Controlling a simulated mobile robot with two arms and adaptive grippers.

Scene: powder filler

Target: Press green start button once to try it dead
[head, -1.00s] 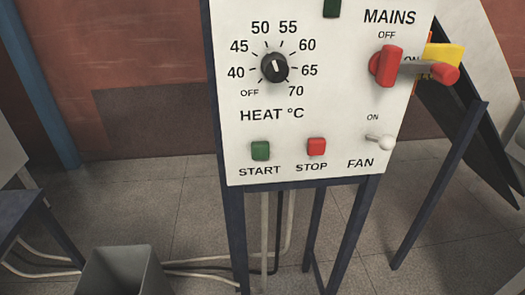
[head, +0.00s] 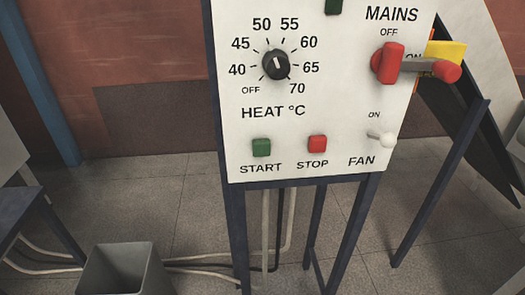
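The green START button (head: 261,147) sits at the lower left of a white control panel (head: 340,110), above its START label. Nothing touches it, and it looks unlit. The red STOP button (head: 317,143) is to its right. The red MAINS handle (head: 420,66) has its lever pointing right, across the ON label and away from OFF. A yellow tag (head: 444,52) is beside it. Neither of my grippers is in view.
A black HEAT knob (head: 276,65) and a white FAN toggle (head: 382,139) are also on the panel. The panel stands on dark blue legs (head: 345,235). A grey bin (head: 125,270) and pale hoses (head: 205,262) are on the floor at lower left.

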